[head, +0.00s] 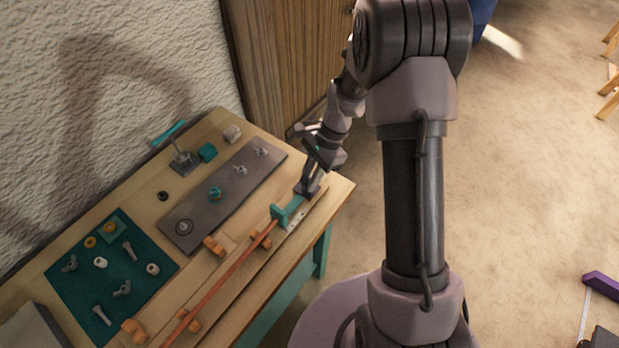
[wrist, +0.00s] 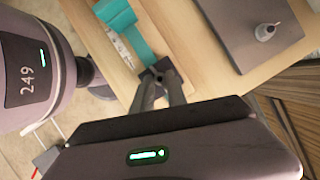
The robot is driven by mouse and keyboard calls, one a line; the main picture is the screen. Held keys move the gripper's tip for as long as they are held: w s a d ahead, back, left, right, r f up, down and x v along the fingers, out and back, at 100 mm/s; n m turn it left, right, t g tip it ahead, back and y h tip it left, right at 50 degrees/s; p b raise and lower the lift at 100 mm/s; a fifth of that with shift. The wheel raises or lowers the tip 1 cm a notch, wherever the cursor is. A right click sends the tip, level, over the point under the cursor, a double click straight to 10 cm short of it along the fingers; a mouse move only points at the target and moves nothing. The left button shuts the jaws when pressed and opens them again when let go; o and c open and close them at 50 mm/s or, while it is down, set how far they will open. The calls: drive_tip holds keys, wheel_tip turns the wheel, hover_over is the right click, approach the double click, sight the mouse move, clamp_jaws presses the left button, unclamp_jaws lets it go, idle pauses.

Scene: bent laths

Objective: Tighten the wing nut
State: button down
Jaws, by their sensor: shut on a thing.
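My gripper (head: 308,188) is at the right end of the bench, close beside a teal bracket (head: 287,211) at the end of an orange-brown lath (head: 235,268). In the wrist view its fingers (wrist: 160,86) are closed on a small dark grey part (wrist: 161,68) next to the teal bracket (wrist: 124,28). The fingers cover much of this part, and I cannot make out wings on it. Loose grey pieces shaped like wing nuts (head: 122,289) lie on the teal mat (head: 85,300).
A grey plate (head: 210,222) with several upright studs lies behind the lath. Orange wooden blocks (head: 214,246) stand along the lath. A grey stand with a teal bar (head: 170,133) is at the back. A wooden cabinet (head: 290,60) stands beyond the bench.

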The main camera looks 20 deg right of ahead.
idle(0.4)
drive_tip(key=c, duration=1.3)
unclamp_jaws()
drive_tip(key=shift+c, duration=0.2)
drive_tip(key=p+v, duration=0.5)
drive_tip(key=v, duration=1.2)
drive_tip(key=shift+r, duration=0.2)
